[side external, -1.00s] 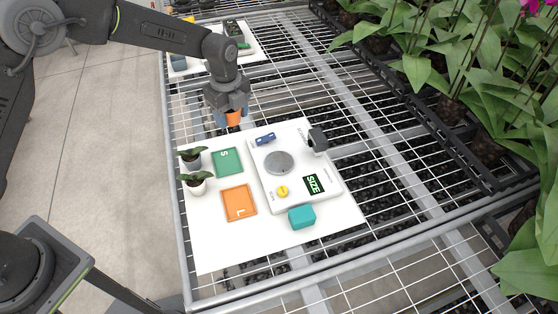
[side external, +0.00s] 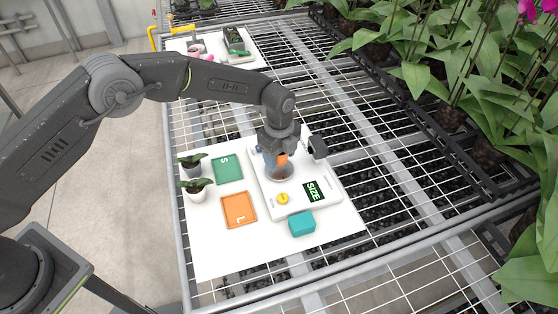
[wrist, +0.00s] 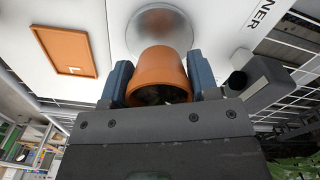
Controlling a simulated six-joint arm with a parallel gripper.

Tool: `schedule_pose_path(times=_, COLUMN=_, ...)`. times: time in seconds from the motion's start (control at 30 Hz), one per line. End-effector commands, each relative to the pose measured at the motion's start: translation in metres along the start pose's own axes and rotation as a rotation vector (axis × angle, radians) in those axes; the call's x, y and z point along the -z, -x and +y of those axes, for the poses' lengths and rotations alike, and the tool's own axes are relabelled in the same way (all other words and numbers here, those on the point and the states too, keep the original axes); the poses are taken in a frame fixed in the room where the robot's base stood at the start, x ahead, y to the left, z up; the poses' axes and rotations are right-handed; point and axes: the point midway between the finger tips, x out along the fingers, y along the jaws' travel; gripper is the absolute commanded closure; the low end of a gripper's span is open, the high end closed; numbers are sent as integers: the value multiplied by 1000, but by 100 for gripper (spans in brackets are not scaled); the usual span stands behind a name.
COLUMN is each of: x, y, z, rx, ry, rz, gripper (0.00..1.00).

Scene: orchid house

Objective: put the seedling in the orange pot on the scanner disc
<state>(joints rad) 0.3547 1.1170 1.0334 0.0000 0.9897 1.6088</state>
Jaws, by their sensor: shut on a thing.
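The orange pot (wrist: 158,70) sits between the two blue fingers of my gripper (wrist: 160,80), which is shut on it. The round metallic scanner disc (wrist: 160,28) shows just beyond the pot. In the side view my gripper (side external: 276,157) and the orange pot (side external: 282,160) are over the disc (side external: 280,176), hiding much of it. I cannot tell whether the pot touches the disc.
On the white board stand a green S tray (side external: 228,167), an orange L tray (side external: 239,210) and two potted seedlings (side external: 197,190) at left. A yellow button (side external: 283,199), SIZE display (side external: 315,191), dark scanner head (side external: 318,147) and teal block (side external: 302,223) are close by.

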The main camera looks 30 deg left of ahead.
Motion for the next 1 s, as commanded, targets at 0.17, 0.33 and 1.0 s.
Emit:
schedule_pose_path(times=0.17, x=0, y=-26, z=1, rx=-2, ry=0, rz=0, gripper=70)
schedule_pose_path(times=0.33, x=0, y=-28, z=0, rx=1, ry=0, rz=0, gripper=70)
schedule_pose_path(times=1.0, x=-1, y=-31, z=1, rx=0, ry=0, rz=0, gripper=20)
